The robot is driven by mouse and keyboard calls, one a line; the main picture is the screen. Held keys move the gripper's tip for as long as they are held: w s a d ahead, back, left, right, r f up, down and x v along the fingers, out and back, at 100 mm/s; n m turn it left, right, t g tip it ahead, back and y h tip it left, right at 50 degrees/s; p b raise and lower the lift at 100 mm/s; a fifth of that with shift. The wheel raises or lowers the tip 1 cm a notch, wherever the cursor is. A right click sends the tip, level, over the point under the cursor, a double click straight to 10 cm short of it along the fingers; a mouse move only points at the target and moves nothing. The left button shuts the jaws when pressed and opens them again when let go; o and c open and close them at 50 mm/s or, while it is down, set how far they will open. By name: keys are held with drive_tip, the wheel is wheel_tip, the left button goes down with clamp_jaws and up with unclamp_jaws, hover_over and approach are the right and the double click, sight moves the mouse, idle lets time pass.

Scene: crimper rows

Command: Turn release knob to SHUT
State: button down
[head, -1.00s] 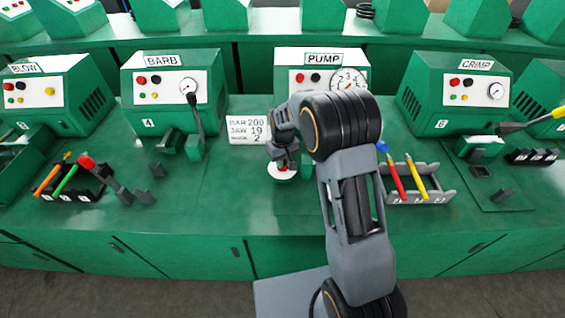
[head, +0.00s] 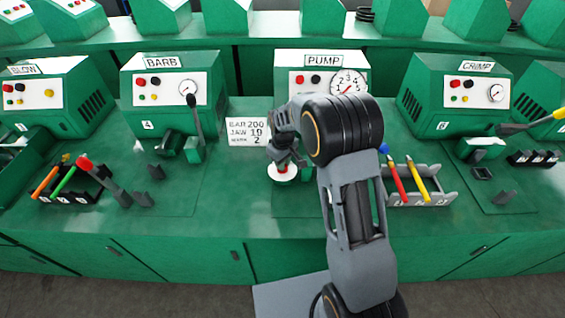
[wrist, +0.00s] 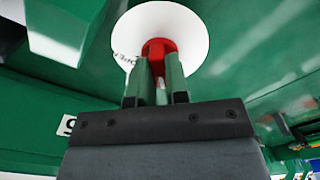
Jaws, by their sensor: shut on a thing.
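The release knob (wrist: 159,48) is red and sits in the middle of a white round dial plate (wrist: 187,28), in front of the PUMP machine (head: 299,85). In the head view the white plate (head: 282,176) shows below my gripper (head: 285,160), with a bit of red on it. In the wrist view my gripper (wrist: 160,72) is shut on the knob, with a finger on each side.
A white card (head: 248,131) reading BAR 200, JAW 19 stands left of my gripper. A rack with red and yellow tools (head: 432,198) lies to the right. The BARB machine (head: 165,90) is left, the CRIMP machine (head: 460,90) right. Bench in front is mostly clear.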

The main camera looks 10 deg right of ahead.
drive_tip(key=c, duration=1.1)
unclamp_jaws()
wheel_tip(320, 180, up, 14)
drive_tip(key=shift+f+b, duration=0.1)
drive_tip(key=shift+b, duration=0.2)
drive_tip(key=shift+s+d+r+m+t, duration=0.25)
drive_tip(key=shift+s+d+m+t, duration=0.7)
drive_tip(key=shift+s, duration=2.85)
drive_tip(key=shift+s+d+r+m+t, duration=0.45)
drive_tip(key=shift+s+m, duration=0.85)
drive_tip(key=shift+s, duration=2.55)
drive_tip(key=shift+s+d+r+m+t, duration=0.1)
drive_tip(key=shift+s+d+m+t, duration=0.7)
drive_tip(key=shift+s, duration=3)
